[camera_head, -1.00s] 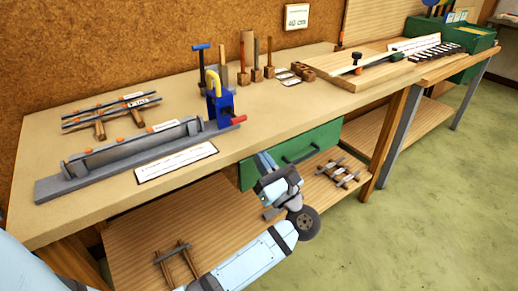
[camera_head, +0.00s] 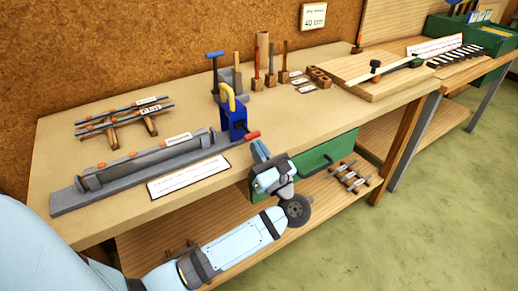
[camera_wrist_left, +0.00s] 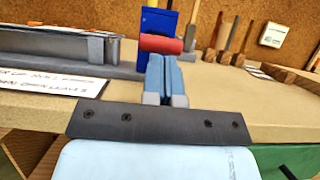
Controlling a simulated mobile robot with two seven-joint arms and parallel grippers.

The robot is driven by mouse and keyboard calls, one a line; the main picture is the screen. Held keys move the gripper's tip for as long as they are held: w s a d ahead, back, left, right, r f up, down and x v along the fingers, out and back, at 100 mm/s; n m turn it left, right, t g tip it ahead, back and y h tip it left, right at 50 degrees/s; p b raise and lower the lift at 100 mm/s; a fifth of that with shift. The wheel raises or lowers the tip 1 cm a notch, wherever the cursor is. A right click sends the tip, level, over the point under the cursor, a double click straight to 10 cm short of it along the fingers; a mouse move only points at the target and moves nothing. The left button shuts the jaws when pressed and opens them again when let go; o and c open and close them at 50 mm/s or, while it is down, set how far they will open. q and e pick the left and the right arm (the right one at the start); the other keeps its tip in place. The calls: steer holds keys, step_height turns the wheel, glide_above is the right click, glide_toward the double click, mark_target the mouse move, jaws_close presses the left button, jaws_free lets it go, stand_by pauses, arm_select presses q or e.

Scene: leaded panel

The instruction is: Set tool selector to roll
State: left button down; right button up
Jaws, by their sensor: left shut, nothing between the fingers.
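A blue device (camera_head: 237,121) stands on the workbench at the right end of a long grey rail. It has a yellow curved handle (camera_head: 229,93) on top and a red cylindrical grip (camera_head: 251,135) sticking out toward the bench's front edge. I cannot read any setting marks on it. My left gripper (camera_head: 260,150) is shut and empty, just in front of the red grip. In the left wrist view, the closed fingers (camera_wrist_left: 164,76) point at the red grip (camera_wrist_left: 161,44), which lies just beyond their tips; I cannot tell whether they touch. My right gripper is not in view.
The grey rail (camera_head: 135,168) and a white label card (camera_head: 188,177) lie left of the device. Upright tools (camera_head: 270,70) stand behind it. A green drawer (camera_head: 326,152) sits under the bench top, right of my gripper. The bench front edge is close below my gripper.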

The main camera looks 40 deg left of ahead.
arm_select(q)
steer(key=shift+r, duration=0.2)
steer(key=shift+r+g, duration=0.1)
steer(key=shift+g, duration=0.2)
steer(key=shift+d+r+h+p, duration=0.1)
steer(key=shift+h+p, duration=0.2)
steer(key=shift+h, duration=0.1)
